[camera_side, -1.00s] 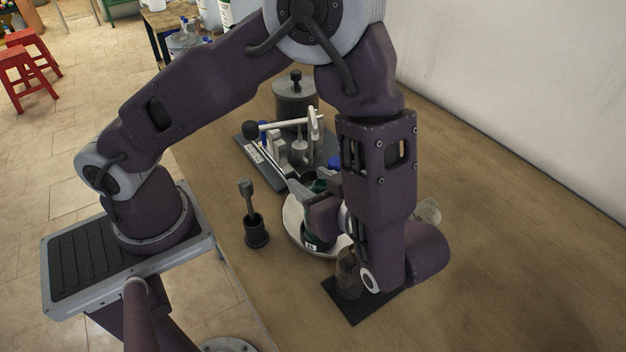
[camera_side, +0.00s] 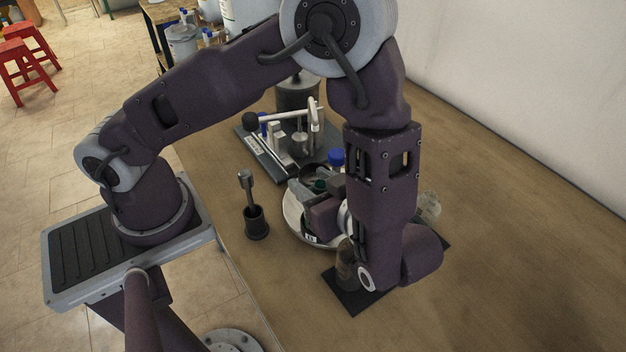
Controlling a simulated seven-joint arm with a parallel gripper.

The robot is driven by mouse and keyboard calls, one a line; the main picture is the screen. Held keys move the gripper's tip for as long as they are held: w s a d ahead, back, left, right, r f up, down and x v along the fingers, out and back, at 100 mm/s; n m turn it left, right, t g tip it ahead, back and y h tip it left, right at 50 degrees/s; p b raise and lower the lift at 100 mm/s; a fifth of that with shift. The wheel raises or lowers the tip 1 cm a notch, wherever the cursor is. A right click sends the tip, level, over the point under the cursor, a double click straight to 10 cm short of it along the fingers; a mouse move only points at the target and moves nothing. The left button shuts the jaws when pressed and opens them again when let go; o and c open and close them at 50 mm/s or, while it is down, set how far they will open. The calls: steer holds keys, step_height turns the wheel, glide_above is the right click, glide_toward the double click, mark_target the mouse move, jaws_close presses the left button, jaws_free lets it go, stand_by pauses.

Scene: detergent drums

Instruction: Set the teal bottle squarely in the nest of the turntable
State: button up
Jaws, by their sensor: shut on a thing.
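The teal bottle (camera_side: 319,185) shows only as a small dark teal patch between the grey jaws; the rest is hidden. My gripper (camera_side: 316,193) is shut on it above the turntable. The turntable (camera_side: 291,218) is a pale round disc, and its left and front edge shows beside and below my gripper. A small black-and-white label (camera_side: 310,238) shows at its front edge. The nest is hidden behind my gripper and wrist. I cannot tell whether the bottle touches the turntable or stands squarely.
A dark cup with an upright tool (camera_side: 256,222) stands left of the turntable. Behind are a lever device (camera_side: 290,140) and a blue-capped item (camera_side: 336,158). In front, a brownish bottle (camera_side: 346,265) stands on a black mat (camera_side: 350,299). A clear jar (camera_side: 429,206) is at right.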

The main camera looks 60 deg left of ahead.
steer(key=o, duration=1.4)
steer(key=v, duration=0.7)
